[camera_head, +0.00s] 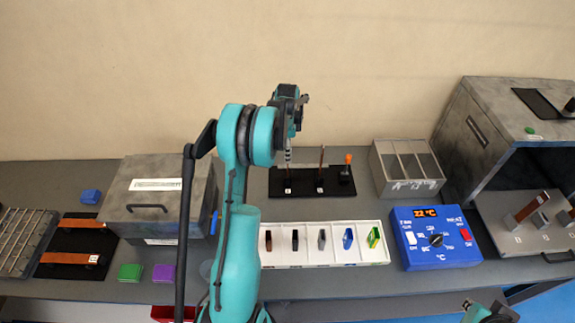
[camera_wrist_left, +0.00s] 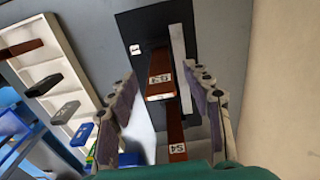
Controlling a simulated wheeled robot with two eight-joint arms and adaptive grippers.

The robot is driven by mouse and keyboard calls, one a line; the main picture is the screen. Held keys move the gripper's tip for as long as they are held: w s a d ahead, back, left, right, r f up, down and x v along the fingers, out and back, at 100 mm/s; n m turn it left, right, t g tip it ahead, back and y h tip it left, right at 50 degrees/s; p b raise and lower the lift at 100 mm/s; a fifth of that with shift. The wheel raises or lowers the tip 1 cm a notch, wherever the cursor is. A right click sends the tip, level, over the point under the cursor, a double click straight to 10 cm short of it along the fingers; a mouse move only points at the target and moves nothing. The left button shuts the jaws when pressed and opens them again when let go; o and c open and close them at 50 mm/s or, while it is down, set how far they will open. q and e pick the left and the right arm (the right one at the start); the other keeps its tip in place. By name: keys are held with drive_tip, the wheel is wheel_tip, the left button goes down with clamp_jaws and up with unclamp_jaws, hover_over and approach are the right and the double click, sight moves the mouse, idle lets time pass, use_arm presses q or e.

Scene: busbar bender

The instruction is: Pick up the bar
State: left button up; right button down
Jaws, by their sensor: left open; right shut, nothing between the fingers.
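In the left wrist view, a brown bar (camera_wrist_left: 160,72) with a white label stands between the spread fingers of my left gripper (camera_wrist_left: 162,84). My right gripper (camera_head: 487,312) is at the bottom right edge, away from the bars.
A white tray (camera_head: 375,262) with several small parts lies in front of the stand. A blue control box (camera_head: 436,238), a grey divided bin (camera_head: 407,168) and a large grey oven-like box (camera_head: 500,105) are to the right. A grey lidded box (camera_head: 150,215) and brown bars on a black plate (camera_head: 68,271) are left.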

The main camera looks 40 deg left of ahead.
use_arm(q)
wheel_tip(320, 180, down, 2)
drive_tip(key=shift+w+f, duration=0.1)
drive_tip(key=shift+f, duration=0.1)
drive_tip(key=shift+r, duration=0.1)
clamp_jaws()
drive_tip(key=shift+r, duration=0.1)
